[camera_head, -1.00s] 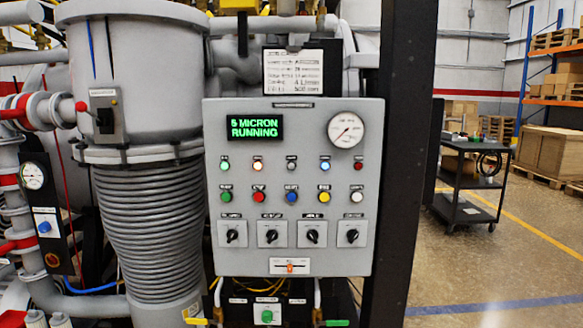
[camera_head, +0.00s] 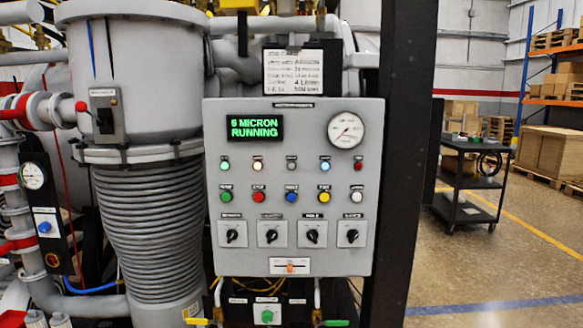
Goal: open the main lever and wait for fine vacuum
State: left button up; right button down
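The grey control panel (camera_head: 375,190) fills the middle of the view. Its green display (camera_head: 255,128) reads "5 MICRON RUNNING". A round white gauge (camera_head: 346,130) with a red needle sits at its upper right. A box with a red-knobbed lever (camera_head: 82,106) is on the grey chamber (camera_head: 160,60) at the left; I cannot tell whether this is the main lever. A small orange slider (camera_head: 290,266) is at the panel's bottom. Neither of my grippers is in view.
Below the panel are a yellow handle (camera_head: 197,321), a green handle (camera_head: 335,323) and a green knob (camera_head: 267,316). A dark post (camera_head: 405,150) stands right of the panel. A black cart (camera_head: 468,180) stands on open floor at the right.

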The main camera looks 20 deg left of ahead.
aim_at(81, 107)
jog(key=u, duration=0.4)
jog(key=j+u, duration=0.15)
jog(key=u, duration=0.2)
jog(key=j+u, duration=0.1)
jog(key=u, duration=0.3)
jog(key=j+u, duration=0.1)
jog(key=u, duration=0.25)
jog(key=k, duration=0.05)
